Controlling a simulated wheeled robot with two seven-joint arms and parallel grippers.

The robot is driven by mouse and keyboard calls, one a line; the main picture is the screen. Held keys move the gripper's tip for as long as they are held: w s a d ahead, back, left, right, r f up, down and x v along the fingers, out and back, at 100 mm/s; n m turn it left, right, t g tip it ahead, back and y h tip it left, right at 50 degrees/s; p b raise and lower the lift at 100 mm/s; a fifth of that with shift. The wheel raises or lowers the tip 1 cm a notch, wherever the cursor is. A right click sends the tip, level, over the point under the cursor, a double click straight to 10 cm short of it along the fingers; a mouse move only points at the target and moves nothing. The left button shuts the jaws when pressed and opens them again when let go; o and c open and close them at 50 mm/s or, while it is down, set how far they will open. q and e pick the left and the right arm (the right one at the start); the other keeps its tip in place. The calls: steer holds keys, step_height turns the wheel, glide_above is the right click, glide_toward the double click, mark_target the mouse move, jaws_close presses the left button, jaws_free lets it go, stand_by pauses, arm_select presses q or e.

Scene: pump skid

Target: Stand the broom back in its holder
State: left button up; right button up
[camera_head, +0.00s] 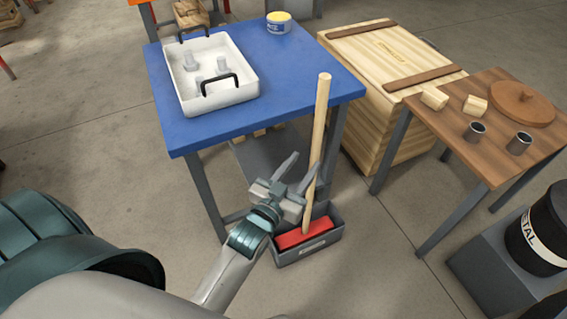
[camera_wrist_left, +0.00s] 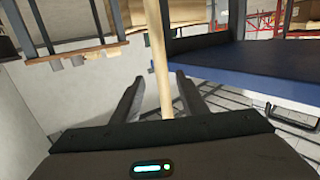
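The broom has a pale wooden handle (camera_head: 322,110) and a red head (camera_head: 301,236). Its head sits in the grey box-shaped holder (camera_head: 309,250) on the floor, and the handle rises beside the blue table's front right leg. My left gripper (camera_head: 303,165) is at the lower half of the handle with its two fingers spread. In the left wrist view the handle (camera_wrist_left: 157,50) runs between the open fingers (camera_wrist_left: 157,88), with a visible gap on each side. How deep the head sits in the holder is partly hidden. My right gripper is not in view.
The blue table (camera_head: 300,65) bears a white tray (camera_head: 230,95) and a small tin (camera_head: 278,22). A wooden crate (camera_head: 375,60) and a brown table (camera_head: 500,150) stand to the right. A black drum (camera_head: 540,235) is at the right edge. Floor is clear in front of the holder.

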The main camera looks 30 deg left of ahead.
arm_select(q)
steer(key=s+d+f+m+g, duration=0.1)
steer(key=s+f+g, duration=0.4)
steer(key=s+f, duration=0.3)
steer(key=s+d+f+g+h, duration=0.1)
steer(key=s+f+g, duration=0.5)
steer(key=s, duration=1)
step_height(320, 180, down, 2)
steer(key=shift+d+f+m, duration=0.25)
steer(key=shift+d+m, duration=0.15)
steer(key=shift+d, duration=0.3)
